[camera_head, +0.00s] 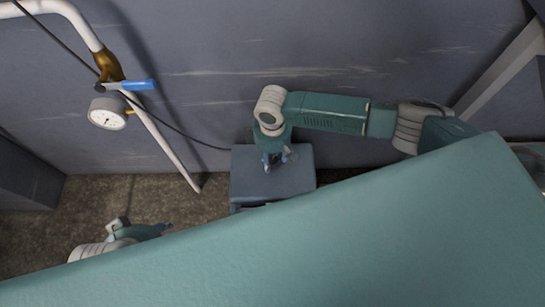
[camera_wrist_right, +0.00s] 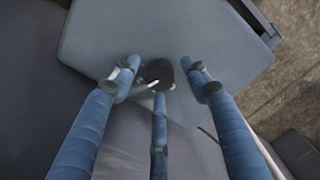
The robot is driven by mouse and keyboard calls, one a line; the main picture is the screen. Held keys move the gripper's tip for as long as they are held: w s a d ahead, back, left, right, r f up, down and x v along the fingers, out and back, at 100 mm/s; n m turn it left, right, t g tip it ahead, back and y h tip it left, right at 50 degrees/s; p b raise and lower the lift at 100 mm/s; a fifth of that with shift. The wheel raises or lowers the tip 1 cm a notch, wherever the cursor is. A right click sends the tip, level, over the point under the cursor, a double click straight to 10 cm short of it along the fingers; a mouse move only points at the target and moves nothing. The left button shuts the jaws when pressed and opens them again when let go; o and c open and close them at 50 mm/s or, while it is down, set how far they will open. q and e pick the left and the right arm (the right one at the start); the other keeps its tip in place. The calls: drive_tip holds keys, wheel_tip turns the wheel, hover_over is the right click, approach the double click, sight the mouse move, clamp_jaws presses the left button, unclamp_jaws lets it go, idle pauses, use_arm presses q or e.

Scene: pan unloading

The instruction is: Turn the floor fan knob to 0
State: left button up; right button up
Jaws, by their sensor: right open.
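The blue-grey box-shaped floor fan (camera_head: 298,183) stands on the floor against the wall, and its flat top also fills much of the right wrist view (camera_wrist_right: 100,40). A small dark round knob (camera_wrist_right: 158,72) with a pale mark sits on that top. My right gripper (camera_head: 276,161) points down over the top; in the right wrist view its blue fingers (camera_wrist_right: 160,84) are spread open around the knob, with no clear contact. In the head view the gripper hides the knob. My left gripper (camera_head: 160,229) is low at the left, small and away from the fan.
A white pipe (camera_head: 165,148) with a pressure gauge (camera_head: 107,113) and blue valve handle (camera_head: 138,85) runs down the wall left of the fan. A thin dark cable (camera_head: 190,137) leads toward the fan. Bare brown floor (camera_head: 120,195) lies to the left.

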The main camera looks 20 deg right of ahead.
drive_tip(key=c, duration=1.2)
drive_tip(key=shift+o, duration=0.2)
use_arm(q)
drive_tip(key=shift+r, duration=0.15)
